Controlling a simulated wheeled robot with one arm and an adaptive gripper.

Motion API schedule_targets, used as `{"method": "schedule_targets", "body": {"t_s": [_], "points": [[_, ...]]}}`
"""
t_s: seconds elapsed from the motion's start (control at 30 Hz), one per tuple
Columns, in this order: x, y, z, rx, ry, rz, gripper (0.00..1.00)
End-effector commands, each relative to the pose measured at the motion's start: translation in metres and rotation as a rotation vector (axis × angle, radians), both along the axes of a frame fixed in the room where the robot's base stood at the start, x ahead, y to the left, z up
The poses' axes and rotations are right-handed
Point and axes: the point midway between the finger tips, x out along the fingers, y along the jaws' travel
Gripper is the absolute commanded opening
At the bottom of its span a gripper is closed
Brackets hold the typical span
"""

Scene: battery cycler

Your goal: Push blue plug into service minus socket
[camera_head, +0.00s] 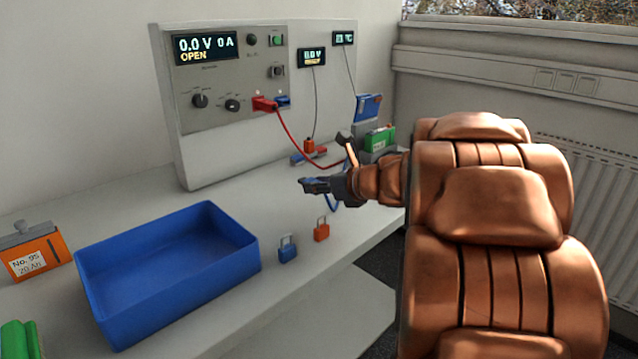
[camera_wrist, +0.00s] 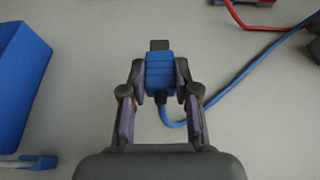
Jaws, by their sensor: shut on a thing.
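The blue plug (camera_wrist: 160,72) is between the fingers of my gripper (camera_wrist: 158,82) in the wrist view, with a dark grey tip at its far end. Its blue cable (camera_wrist: 235,82) loops from the near end and runs off to the upper right. In the head view my gripper (camera_head: 317,186) is above the bench, well in front of and below the cycler panel, and the plug is hard to make out there. A blue socket part (camera_head: 283,101) sits on the panel just right of a red plug (camera_head: 264,104). I cannot read which socket is service minus.
A blue bin (camera_head: 250,247) stands on the bench at left, with blue (camera_head: 287,252) and orange (camera_head: 321,232) padlocks right of it. A red cable (camera_head: 290,137) hangs from the red plug. Batteries (camera_head: 379,139) stand at the back right.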

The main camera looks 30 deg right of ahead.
Motion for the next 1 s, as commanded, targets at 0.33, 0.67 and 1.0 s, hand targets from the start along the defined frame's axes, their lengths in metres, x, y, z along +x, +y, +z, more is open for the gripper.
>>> {"method": "schedule_targets", "body": {"t_s": [0.33, 0.67, 1.0], "points": [[-0.001, 0.000, 0.001, 0.000, -0.001, -0.001, 0.00], [0.024, -0.018, 0.033, -0.004, 0.001, -0.001, 0.00], [0.076, -0.052, 0.077, -0.005, 0.006, -0.003, 0.00]]}}
